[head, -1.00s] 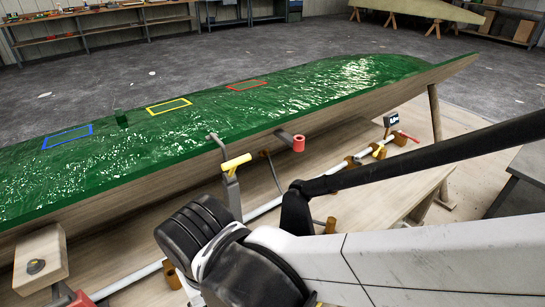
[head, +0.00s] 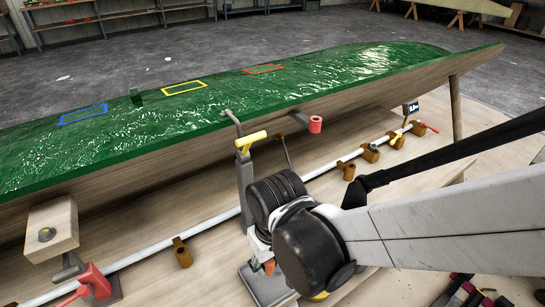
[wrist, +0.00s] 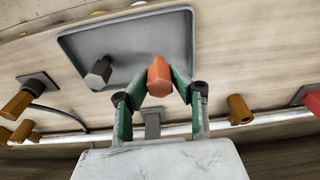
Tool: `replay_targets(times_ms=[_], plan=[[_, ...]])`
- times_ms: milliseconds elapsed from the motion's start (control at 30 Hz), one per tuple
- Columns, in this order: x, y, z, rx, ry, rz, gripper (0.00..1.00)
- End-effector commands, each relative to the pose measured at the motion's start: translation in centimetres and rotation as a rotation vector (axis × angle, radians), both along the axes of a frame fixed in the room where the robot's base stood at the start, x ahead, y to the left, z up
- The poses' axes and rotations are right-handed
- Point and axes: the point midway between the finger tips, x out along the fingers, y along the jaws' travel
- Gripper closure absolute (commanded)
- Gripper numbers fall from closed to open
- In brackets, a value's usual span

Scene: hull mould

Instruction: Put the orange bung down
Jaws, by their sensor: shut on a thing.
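My gripper (wrist: 158,92) is shut on the orange bung (wrist: 159,76), which sits between its green-padded fingertips in the wrist view. The bung and fingers appear over the near edge of a shallow grey tray (wrist: 120,45). I cannot tell whether the bung touches the tray. In the head view the tray (head: 259,287) shows partly below my wrist, and a small bit of the orange bung (head: 269,266) shows beside it. A dark grey bung (wrist: 98,73) stands in the tray, left of the orange one.
A white pipe (head: 220,229) with brown fittings runs alongside the tray. A grey post with a yellow handle (head: 251,141) stands close behind my wrist. The green hull mould (head: 210,110) lies beyond. The tray's right part (wrist: 178,35) looks bare.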

Motion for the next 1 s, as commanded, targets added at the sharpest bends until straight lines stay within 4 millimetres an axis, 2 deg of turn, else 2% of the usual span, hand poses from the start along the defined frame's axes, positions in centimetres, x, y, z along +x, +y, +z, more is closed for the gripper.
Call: replay_targets(times_ms=[100,200,600,633,733,1000], plan=[[0.0,0.0,-2.0,0.000,0.000,0.000,0.96],[0.0,0.0,-2.8,0.000,0.000,0.000,0.96],[0.0,0.0,-3.3,0.000,0.000,0.000,0.96],[0.0,0.0,-3.1,0.000,0.000,0.000,0.74],[0.0,0.0,-3.1,0.000,0.000,0.000,0.61],[0.0,0.0,-3.0,0.000,0.000,0.000,0.59]])
